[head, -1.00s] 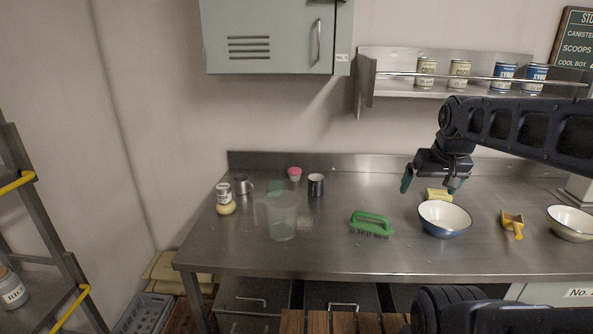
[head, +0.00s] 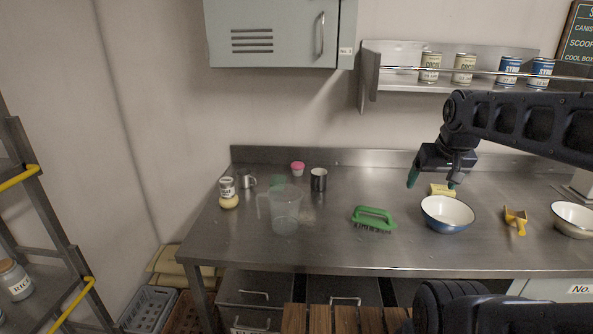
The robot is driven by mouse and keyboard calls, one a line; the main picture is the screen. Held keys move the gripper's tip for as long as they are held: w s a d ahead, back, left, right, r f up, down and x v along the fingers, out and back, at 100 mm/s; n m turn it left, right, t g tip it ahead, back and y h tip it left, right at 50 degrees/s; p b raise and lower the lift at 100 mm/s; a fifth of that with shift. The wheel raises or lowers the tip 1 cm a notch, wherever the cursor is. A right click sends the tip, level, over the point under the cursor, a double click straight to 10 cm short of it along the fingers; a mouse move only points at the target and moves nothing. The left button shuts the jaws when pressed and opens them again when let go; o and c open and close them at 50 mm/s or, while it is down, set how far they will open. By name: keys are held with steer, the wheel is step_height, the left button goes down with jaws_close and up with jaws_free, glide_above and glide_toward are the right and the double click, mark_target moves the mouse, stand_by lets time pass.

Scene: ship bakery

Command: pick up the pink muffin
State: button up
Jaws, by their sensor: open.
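The pink muffin (head: 298,168) stands at the back of the steel counter, near the back wall, left of the dark mug. It has a pink top and a pale base. My gripper (head: 432,183) is open and empty, pointing down above the back right part of the counter, close to a yellow block (head: 442,190). It is well to the right of the muffin and apart from it.
A dark mug (head: 318,180), a clear jug (head: 285,212), a metal cup (head: 246,179) and a jar (head: 228,194) stand around the muffin. A green brush (head: 374,217) and a blue bowl (head: 447,214) lie further right. A shelf with cans (head: 465,67) hangs above.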

steer(key=w+a+r+n+g+h, duration=0.1)
steer(key=w+a+r+n, duration=0.15)
steer(key=w, duration=0.45)
steer(key=w+a+r+n+g+h, duration=0.1)
steer(key=w+n, duration=0.3)
steer(key=w, duration=0.4)
steer(key=n+t+h, duration=0.4)
steer(key=n+h, duration=0.5)
steer(key=n, duration=1.2)
glide_above(292, 165)
steer(key=s+a, duration=0.2)
steer(key=a, duration=0.1)
step_height(292, 165, down, 22)
steer(key=shift+m, duration=0.25)
steer(key=shift+w+a+f, duration=0.1)
steer(key=shift+f, duration=3)
steer(key=x, duration=0.5)
steer(key=shift+f, duration=0.3)
